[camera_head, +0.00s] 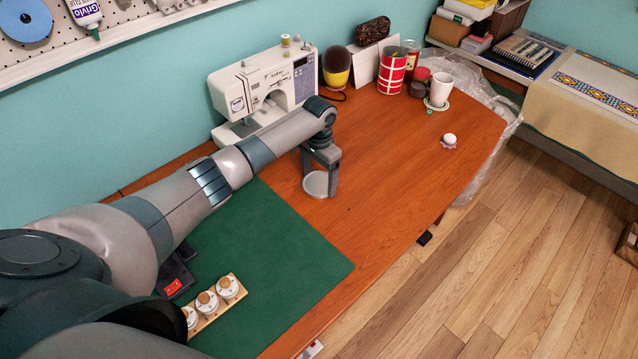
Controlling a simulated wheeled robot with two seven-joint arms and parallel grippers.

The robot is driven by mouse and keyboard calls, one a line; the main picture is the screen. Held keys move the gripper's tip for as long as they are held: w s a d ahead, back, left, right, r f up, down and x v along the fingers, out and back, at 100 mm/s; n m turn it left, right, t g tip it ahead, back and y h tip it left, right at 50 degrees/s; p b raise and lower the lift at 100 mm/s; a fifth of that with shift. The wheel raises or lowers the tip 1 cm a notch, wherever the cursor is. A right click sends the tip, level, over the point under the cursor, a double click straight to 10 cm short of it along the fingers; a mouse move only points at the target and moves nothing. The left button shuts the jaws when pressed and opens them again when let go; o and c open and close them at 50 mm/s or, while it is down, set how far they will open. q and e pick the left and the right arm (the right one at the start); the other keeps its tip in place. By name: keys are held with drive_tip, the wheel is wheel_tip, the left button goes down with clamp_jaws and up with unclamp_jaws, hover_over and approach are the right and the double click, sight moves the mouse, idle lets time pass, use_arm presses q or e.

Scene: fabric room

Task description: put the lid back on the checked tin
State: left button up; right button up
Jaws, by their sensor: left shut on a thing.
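The checked tin (391,72), red with white lines, stands upright on the wooden table towards the back. My left gripper (321,178) points down over the middle of the table, in front of the sewing machine and to the left of the tin. It is shut on a round pale lid (314,185), which is partly hidden by a finger. I cannot tell whether the lid touches the table. The gripper and lid are well apart from the tin. My right gripper is not in view.
A yellow-and-brown pot (337,72) and sewing machine (266,88) stand left. A pincushion (449,141) sits near the right edge. Bare wood (395,150) lies between.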

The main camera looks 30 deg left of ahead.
sight(321, 183)
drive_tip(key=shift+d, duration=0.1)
use_arm(q)
drive_tip(key=shift+r, duration=0.5)
drive_tip(key=r, duration=0.1)
drive_tip(key=r+b, duration=0.1)
drive_tip(key=r, duration=0.1)
drive_tip(key=shift+w+d+r+b, duration=0.15)
drive_tip(key=shift+w+d+b, duration=0.1)
drive_tip(key=shift+d+b, duration=0.05)
drive_tip(key=w+d+r, duration=0.1)
drive_tip(key=d+r+b, duration=0.1)
drive_tip(key=d, duration=0.1)
drive_tip(key=shift+w, duration=0.4)
drive_tip(key=w+d+r+b, duration=0.2)
drive_tip(key=w+d+r, duration=0.2)
drive_tip(key=d, duration=0.2)
drive_tip(key=shift+r, duration=0.35)
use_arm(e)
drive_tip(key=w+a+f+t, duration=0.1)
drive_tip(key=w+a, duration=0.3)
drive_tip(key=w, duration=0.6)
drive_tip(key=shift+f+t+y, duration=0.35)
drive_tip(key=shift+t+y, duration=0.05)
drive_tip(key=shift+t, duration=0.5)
use_arm(q)
drive_tip(key=shift+d, duration=0.1)
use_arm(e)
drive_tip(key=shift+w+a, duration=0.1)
